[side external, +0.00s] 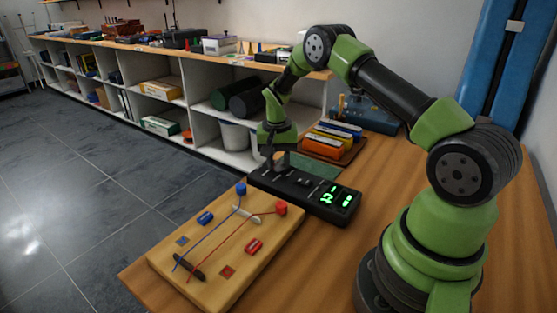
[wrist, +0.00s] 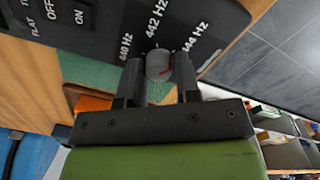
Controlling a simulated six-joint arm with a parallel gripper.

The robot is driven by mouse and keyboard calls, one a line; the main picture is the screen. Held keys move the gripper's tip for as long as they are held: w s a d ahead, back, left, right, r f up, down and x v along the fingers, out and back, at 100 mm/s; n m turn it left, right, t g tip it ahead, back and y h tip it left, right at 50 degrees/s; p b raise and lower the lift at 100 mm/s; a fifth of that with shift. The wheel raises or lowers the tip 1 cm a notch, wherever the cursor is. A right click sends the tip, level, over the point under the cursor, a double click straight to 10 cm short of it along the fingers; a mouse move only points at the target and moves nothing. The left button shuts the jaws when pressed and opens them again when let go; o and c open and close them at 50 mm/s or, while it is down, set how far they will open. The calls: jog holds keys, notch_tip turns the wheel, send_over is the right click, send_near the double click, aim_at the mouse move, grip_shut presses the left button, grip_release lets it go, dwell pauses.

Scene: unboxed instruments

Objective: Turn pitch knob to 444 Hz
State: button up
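The black tuner box (side external: 318,198) lies on the wooden table, with lit green digits at its right end. In the wrist view, the round grey pitch knob (wrist: 158,64) sits by the white labels 440 Hz, 442 Hz and 444 Hz. In the side view my gripper (side external: 270,168) is down at the box's far left end, hiding the knob.
A wooden board (side external: 225,245) with blue and red blocks and wires lies in front of the box. A tray of coloured bars (side external: 328,145) stands behind it, near a green mat (side external: 312,166). An ON/OFF switch (wrist: 52,8) is on the panel. The table's front right is bare.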

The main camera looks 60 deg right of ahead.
jog(key=o, duration=0.3)
notch_tip(320, 180, up, 10)
dwell(0.5)
jog(key=shift+w+a, duration=0.1)
notch_tip(320, 180, up, 7)
jog(key=n+t, duration=0.1)
jog(key=t, duration=0.1)
send_over(277, 162)
jog(key=s+a, duration=0.1)
jog(key=a, duration=0.3)
jog(key=s+a+r+n+t, duration=0.2)
jog(key=s+a+r, duration=0.4)
jog(key=a+r, duration=0.15)
jog(key=s+a+r+n+t+y, duration=0.1)
jog(key=s+a+n, duration=0.1)
jog(key=s, duration=0.6)
jog(key=s+a+r+n+t+y, duration=0.1)
jog(key=s+a+r+n+t, duration=0.1)
jog(key=s+a, duration=0.3)
jog(key=s, duration=0.2)
jog(key=shift+s+a+t, duration=0.15)
jog(key=shift+s+t, duration=0.15)
jog(key=shift+s, duration=0.05)
